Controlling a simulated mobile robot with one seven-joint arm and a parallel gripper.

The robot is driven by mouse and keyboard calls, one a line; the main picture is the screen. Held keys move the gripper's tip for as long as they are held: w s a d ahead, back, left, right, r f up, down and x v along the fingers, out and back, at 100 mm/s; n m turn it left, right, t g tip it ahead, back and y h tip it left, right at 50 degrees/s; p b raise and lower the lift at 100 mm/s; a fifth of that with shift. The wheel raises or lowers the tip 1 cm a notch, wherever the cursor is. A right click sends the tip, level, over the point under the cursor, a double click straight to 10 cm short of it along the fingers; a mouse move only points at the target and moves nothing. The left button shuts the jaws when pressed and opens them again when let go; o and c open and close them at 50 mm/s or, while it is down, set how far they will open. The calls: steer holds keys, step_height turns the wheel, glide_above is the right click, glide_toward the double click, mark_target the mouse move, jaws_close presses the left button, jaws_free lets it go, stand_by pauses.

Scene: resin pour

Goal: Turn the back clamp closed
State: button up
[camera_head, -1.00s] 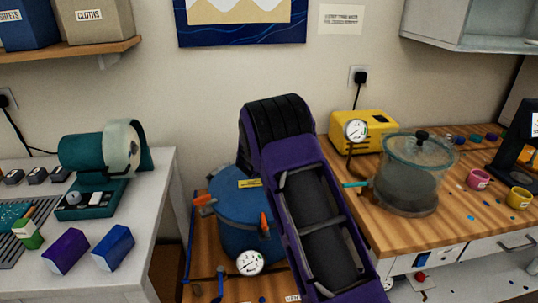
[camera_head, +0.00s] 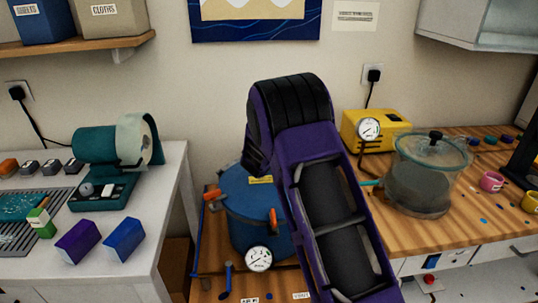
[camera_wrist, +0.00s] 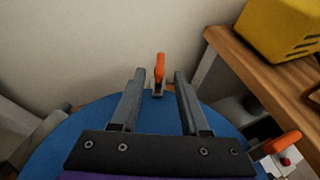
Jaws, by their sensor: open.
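The blue pressure pot (camera_head: 240,220) stands on a low wooden surface, partly hidden behind my purple arm in the head view. Its blue lid (camera_wrist: 60,150) fills the lower part of the wrist view. The back clamp (camera_wrist: 159,72) has an orange handle that stands upright at the lid's far edge. My gripper (camera_wrist: 158,82) is open, its two grey fingers on either side of the handle in the picture, with gaps on both sides. I cannot tell whether the fingertips reach its depth. Another orange-handled clamp (camera_wrist: 278,145) is at the right edge. My gripper is hidden in the head view.
In the head view, orange clamps (camera_head: 212,194) and (camera_head: 273,220) and a gauge (camera_head: 258,259) are on the pot's near side. A yellow pump (camera_head: 375,128) and a glass chamber (camera_head: 425,175) stand on the right bench. The wall is close behind the pot.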

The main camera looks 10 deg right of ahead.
steer(key=v, duration=1.3)
